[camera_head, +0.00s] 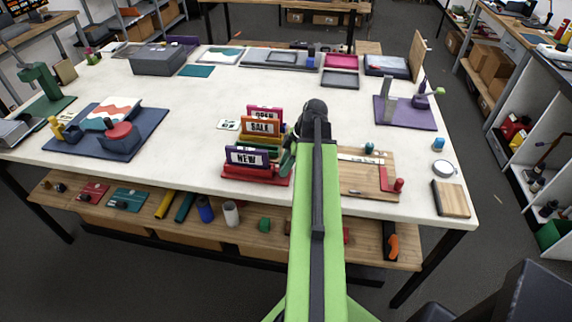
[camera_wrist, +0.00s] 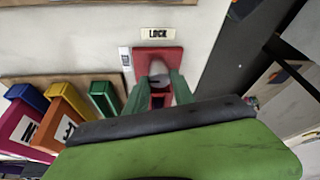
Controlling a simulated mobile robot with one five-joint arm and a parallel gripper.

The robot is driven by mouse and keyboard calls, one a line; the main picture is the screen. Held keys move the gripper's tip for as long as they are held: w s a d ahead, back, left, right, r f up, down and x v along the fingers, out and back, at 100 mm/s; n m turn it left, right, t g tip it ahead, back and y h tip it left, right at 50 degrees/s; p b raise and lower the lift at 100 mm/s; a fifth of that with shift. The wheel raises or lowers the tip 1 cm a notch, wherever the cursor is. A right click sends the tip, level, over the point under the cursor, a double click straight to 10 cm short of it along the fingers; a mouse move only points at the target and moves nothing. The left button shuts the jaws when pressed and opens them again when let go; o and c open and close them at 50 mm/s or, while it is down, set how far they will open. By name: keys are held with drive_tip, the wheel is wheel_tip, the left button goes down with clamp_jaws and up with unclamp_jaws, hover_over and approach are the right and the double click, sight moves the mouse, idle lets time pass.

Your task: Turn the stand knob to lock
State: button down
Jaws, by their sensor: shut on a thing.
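In the wrist view the stand knob (camera_wrist: 157,69) is a grey, rounded piece on a red plate (camera_wrist: 172,54). A cream label reading LOCK (camera_wrist: 157,33) lies just beyond the plate. My gripper (camera_wrist: 157,84) has its green fingers on either side of the knob and is shut on it. The fingers hide the knob's lower sides, and its turned angle is hard to tell. In the head view my gripper (camera_head: 288,160) is beside the sign stand, and the knob is hidden.
Upright signs reading NEW (camera_head: 247,157), SALE (camera_head: 262,127) and OPEN (camera_head: 264,112) stand close left of my gripper. A wooden board (camera_head: 360,181) with small parts lies to the right. A blue tray (camera_head: 150,122) lies at left. The middle of the white table (camera_head: 215,95) is clear.

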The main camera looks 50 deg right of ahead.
drive_tip(key=shift+w+d, duration=0.1)
drive_tip(key=shift+d, duration=0.3)
drive_tip(key=shift+a, duration=0.3)
drive_tip(key=shift+a+m+t+h, duration=0.2)
drive_tip(key=shift+m+t+h, duration=0.25)
drive_tip(key=shift+m, duration=1.05)
drive_tip(key=m+h, duration=0.1)
drive_tip(key=m, duration=0.2)
drive_tip(key=shift+m+t, duration=0.25)
drive_tip(key=shift+m, duration=0.05)
drive_tip(key=shift+m+h, duration=0.25)
drive_tip(key=shift+m, duration=0.05)
drive_tip(key=shift+d, duration=0.1)
drive_tip(key=c, duration=1.1)
unclamp_jaws()
drive_tip(key=shift+w+d, duration=0.1)
drive_tip(key=shift+o, duration=0.2)
